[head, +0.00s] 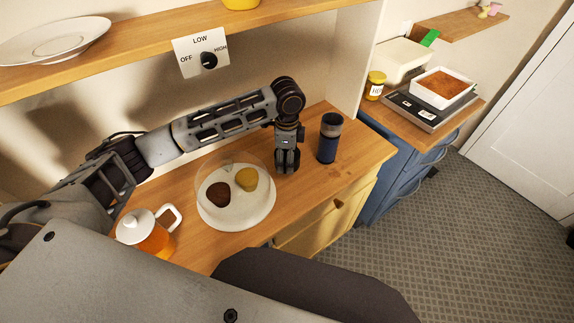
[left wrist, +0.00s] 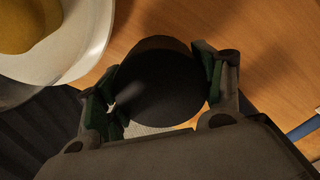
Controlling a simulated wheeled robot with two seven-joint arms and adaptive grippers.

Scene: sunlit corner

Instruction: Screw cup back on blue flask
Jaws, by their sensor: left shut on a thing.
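My right gripper is not in view.
A white plate (head: 238,217) with two round foods under a clear dome is left of the gripper. A glass teapot (head: 150,238) stands further left. A wooden shelf (head: 140,48) runs above. A scale (head: 425,110) with a white dish is on the blue cabinet at right.

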